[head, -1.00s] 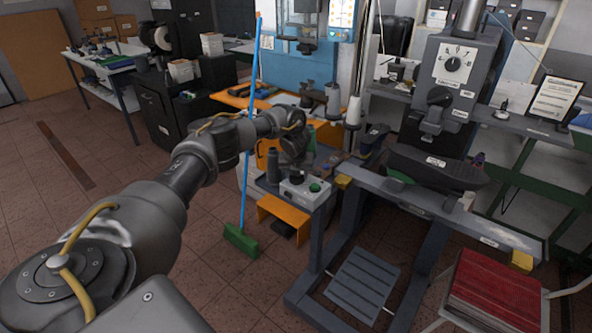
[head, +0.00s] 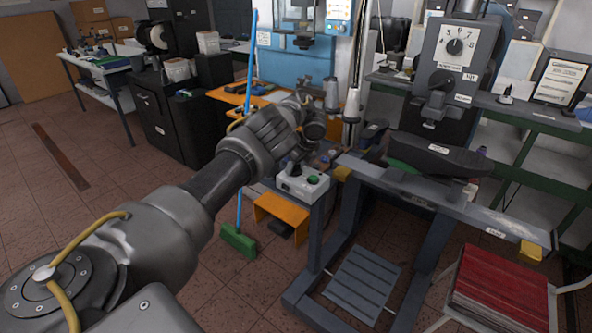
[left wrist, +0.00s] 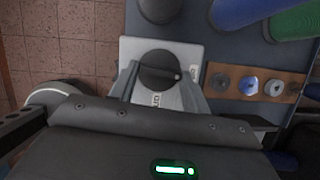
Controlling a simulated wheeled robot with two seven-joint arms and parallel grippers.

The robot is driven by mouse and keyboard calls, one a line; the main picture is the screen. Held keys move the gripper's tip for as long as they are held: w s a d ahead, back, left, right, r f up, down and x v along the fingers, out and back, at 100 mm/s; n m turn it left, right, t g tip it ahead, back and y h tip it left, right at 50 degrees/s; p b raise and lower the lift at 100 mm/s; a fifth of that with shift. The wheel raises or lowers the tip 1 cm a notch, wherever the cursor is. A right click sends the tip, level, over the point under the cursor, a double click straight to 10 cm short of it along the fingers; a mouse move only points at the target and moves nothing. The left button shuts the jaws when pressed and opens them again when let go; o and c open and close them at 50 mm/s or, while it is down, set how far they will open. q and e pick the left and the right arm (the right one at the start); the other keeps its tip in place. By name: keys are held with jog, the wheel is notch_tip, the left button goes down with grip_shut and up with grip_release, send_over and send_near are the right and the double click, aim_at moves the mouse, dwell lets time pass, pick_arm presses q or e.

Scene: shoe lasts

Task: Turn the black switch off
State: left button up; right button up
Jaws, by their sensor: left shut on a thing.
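The black switch (left wrist: 160,70) is a round dark knob with a light mark, on a light grey control box (head: 303,186). The left wrist view shows the two fingers of my left gripper (left wrist: 160,82) on either side of the knob, shut on it. In the head view my left gripper (head: 296,166) is at the top of the box, partly hidden by my forearm and wrist. The label on the box is too small to read surely. My right gripper is not in view.
A brown strip with round pieces (left wrist: 262,85) lies beside the box, with blue (left wrist: 245,8) and green (left wrist: 297,20) cylinders near it. An orange step (head: 282,212) and a green broom (head: 239,241) stand below. A machine with a dial (head: 456,48) stands right.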

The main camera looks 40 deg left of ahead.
pick_arm(q)
jog(key=shift+n, duration=0.5)
jog(key=shift+w+a+r+g, duration=0.1)
jog(key=shift+r+g, duration=0.05)
jog(key=shift+g, duration=0.15)
jog(key=o, duration=1)
jog(key=v, duration=1)
jog(key=shift+d+r, duration=0.25)
jog(key=shift+r, duration=0.05)
jog(key=shift+f, duration=0.1)
